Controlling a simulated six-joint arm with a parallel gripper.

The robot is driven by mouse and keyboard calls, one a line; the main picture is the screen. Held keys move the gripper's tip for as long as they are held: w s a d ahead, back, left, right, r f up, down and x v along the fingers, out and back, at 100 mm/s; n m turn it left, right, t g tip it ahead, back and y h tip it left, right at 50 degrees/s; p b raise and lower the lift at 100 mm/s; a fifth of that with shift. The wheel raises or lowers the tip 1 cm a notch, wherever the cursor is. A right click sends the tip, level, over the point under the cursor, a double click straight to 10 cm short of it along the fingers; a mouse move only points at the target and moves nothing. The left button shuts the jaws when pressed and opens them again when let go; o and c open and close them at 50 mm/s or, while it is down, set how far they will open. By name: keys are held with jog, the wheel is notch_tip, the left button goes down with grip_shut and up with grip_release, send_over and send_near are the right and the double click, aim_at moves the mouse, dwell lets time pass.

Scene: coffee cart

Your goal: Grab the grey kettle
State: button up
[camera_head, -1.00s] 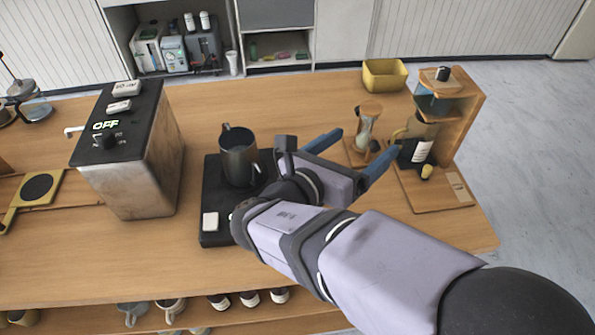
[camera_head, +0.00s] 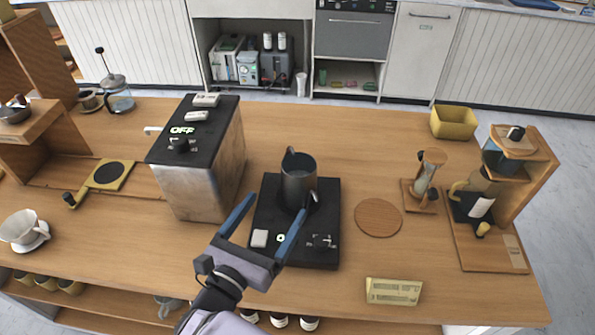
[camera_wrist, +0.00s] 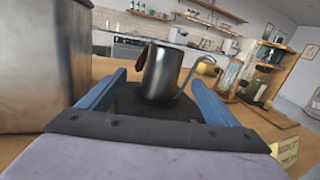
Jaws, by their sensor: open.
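The grey kettle (camera_head: 298,183) stands upright on the black square base (camera_head: 266,216) in the middle of the counter. In the wrist view the kettle (camera_wrist: 161,72) is straight ahead, its thin curved spout on the right and a dark brown handle at its left. My gripper (camera_head: 268,218) is open, with blue fingers pointing toward the kettle from the front. The fingers are apart and empty. The kettle lies beyond the fingertips, and I see no contact.
A tall metal machine (camera_head: 190,185) with an "OFF" display stands close on the left. A pale sign (camera_head: 394,291) is at the front edge.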

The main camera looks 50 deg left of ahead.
aim_at(305, 170)
jog(key=shift+d+f+m, duration=0.25)
jog(key=shift+f+m, duration=0.35)
jog(key=shift+f, duration=0.1)
jog(key=shift+p+x, duration=1.75)
jog(key=shift+x, duration=4.35)
jog(key=shift+d+f, duration=0.1)
jog(key=shift+f, duration=0.15)
jog(key=shift+r, duration=0.1)
jog(key=c, duration=1.6)
jog(key=shift+r, duration=0.15)
